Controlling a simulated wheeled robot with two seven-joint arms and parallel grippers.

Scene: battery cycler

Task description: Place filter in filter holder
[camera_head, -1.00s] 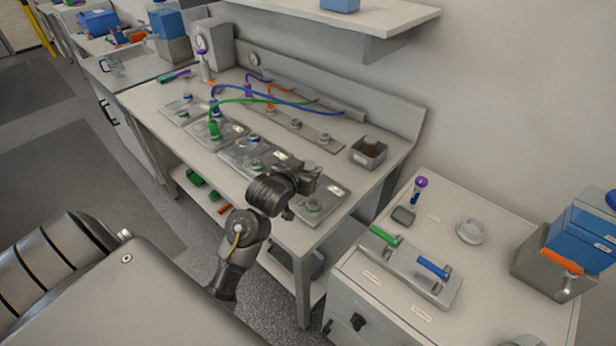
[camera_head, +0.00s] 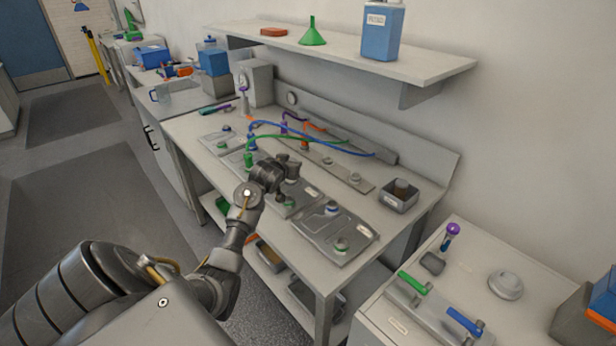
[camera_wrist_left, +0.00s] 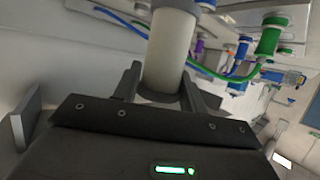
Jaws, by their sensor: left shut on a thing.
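My left gripper (camera_head: 288,168) is above the bench, over the row of steel plates. In the left wrist view its fingers (camera_wrist_left: 160,88) are shut on a pale, smooth cylinder (camera_wrist_left: 171,50), which looks like the filter. I cannot tell for sure which fitting is the filter holder. A steel plate (camera_head: 322,238) with round fittings lies right of the gripper. My right gripper is not in view.
Blue and green hoses (camera_head: 318,142) arch over the bench behind the gripper. A grey bin (camera_head: 399,203) stands at the bench's right end. A shelf (camera_head: 420,68) overhangs the back. A cabinet top (camera_head: 530,265) at right carries a block with green and blue handles.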

